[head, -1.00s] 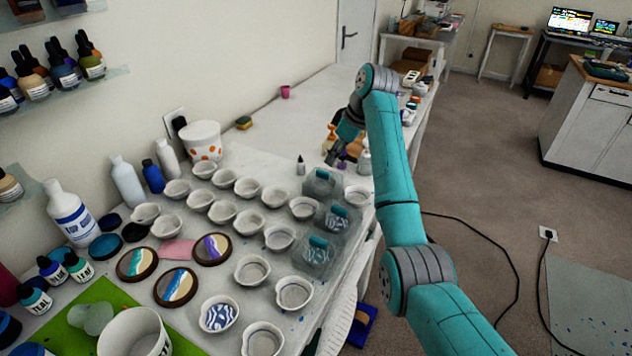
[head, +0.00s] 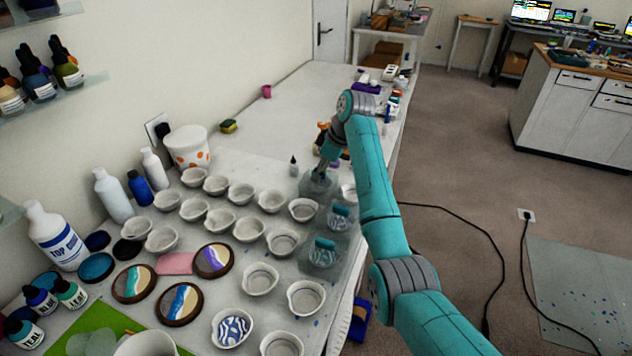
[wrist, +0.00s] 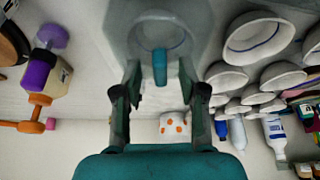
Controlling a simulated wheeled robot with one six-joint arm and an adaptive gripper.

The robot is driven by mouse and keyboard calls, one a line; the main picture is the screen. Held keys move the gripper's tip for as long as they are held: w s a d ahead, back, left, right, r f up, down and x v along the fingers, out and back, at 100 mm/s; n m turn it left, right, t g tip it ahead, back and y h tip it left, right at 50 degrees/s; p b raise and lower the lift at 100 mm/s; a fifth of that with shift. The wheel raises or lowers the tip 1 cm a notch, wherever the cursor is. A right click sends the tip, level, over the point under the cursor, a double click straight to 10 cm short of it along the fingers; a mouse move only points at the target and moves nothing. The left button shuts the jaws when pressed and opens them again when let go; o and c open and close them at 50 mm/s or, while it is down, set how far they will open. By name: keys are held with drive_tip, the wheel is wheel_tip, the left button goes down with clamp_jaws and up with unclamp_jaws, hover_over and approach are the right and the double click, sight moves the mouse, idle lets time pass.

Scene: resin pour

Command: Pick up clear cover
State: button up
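Three clear covers with teal handles stand in a row at the right of the dish rows in the head view: a far one (head: 314,190), a middle one (head: 345,224) and a near one (head: 322,260). Bowls with blue-and-white swirls show under the middle and near covers. My gripper (head: 321,173) is right above the far cover and hides its handle there. In the wrist view my gripper (wrist: 160,88) is open, with its fingers on either side of the teal handle (wrist: 160,67) of the clear cover (wrist: 190,35). The fingers look apart from the handle.
Rows of white bowls (head: 241,194) stand left of the covers, and a small dropper bottle (head: 294,167) is close beside the far cover. A white tub (head: 188,147) and bottles line the wall. The table's back middle is clear (head: 290,105).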

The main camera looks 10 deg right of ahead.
clamp_jaws()
drive_tip(key=shift+r, duration=0.15)
